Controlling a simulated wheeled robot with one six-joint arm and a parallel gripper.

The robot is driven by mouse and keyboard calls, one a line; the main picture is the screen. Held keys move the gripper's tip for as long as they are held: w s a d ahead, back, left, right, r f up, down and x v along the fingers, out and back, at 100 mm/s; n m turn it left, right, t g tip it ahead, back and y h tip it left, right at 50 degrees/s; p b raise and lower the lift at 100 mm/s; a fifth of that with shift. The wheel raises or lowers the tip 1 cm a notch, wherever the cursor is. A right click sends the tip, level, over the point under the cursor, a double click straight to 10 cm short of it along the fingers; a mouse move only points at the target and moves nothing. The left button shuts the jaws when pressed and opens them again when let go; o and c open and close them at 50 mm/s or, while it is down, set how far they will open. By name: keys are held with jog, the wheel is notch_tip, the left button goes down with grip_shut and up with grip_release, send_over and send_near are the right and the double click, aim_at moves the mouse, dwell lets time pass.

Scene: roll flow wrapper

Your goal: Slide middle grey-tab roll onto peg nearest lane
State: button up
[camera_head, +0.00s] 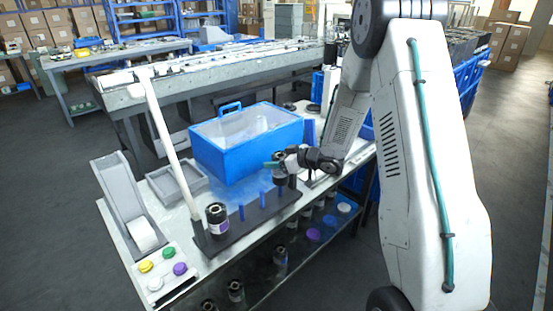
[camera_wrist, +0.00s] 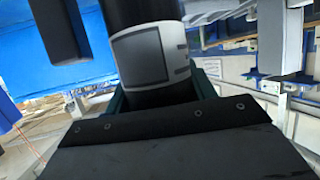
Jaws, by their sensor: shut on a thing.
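My gripper (camera_head: 277,165) is shut on a dark roll (camera_head: 281,174) above the right part of the black peg bar (camera_head: 225,241). In the wrist view the held roll (camera_wrist: 150,50) is a black cylinder with a grey-white label, between teal fingers (camera_wrist: 160,95). I cannot tell whether the roll is around a peg. Two bare blue pegs, a left one (camera_head: 241,212) and a right one (camera_head: 262,199), stand on the bar. Another black roll (camera_head: 217,221) with a white and purple label stands upright at the bar's left end. A grey sloped lane (camera_head: 122,192) is farther left.
A blue box (camera_head: 236,157) with a clear top stands close behind the bar. A grey tray (camera_head: 172,190) and a panel with coloured caps (camera_head: 161,272) are at the left. Several rolls stand on the lower shelf (camera_head: 268,288).

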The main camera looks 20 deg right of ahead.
jog(key=shift+f, duration=1.9)
jog(key=o, duration=1.3)
jog(key=shift+d, duration=0.1)
jog(key=shift+d, duration=0.1)
jog(key=v, duration=0.7)
jog(key=shift+s+r, duration=0.2)
jog(key=shift+s, duration=0.1)
